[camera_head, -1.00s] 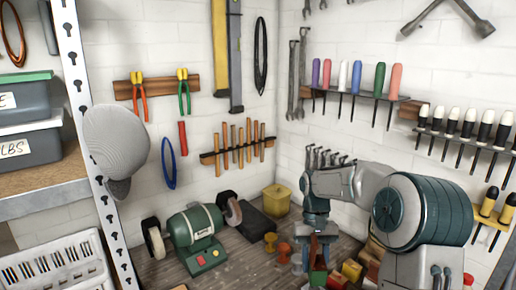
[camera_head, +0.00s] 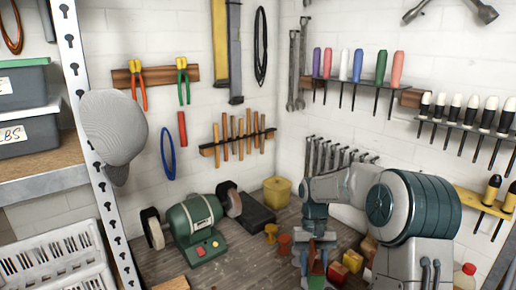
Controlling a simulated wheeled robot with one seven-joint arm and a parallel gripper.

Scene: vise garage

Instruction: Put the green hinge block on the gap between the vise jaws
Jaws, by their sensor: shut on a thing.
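My gripper (camera_head: 317,262) is low over the workbench at the bottom centre, pointing down. A small green piece (camera_head: 317,282), which looks like the green hinge block, shows at its fingertips near the lower picture edge. A red patch shows just above the green piece, between the fingers. The gripper is shut on this piece, though the grip itself is small and partly hidden. I cannot make out the vise or the gap between its jaws; my arm and the lower picture edge may hide it.
A green bench grinder (camera_head: 198,222) stands on the workbench (camera_head: 245,262) at left. Orange and yellow spool-like pieces (camera_head: 284,243) stand left of my gripper, and red and yellow blocks (camera_head: 351,260) lie right of it. A yellow bin (camera_head: 277,191) stands in the corner. Tools hang on both walls.

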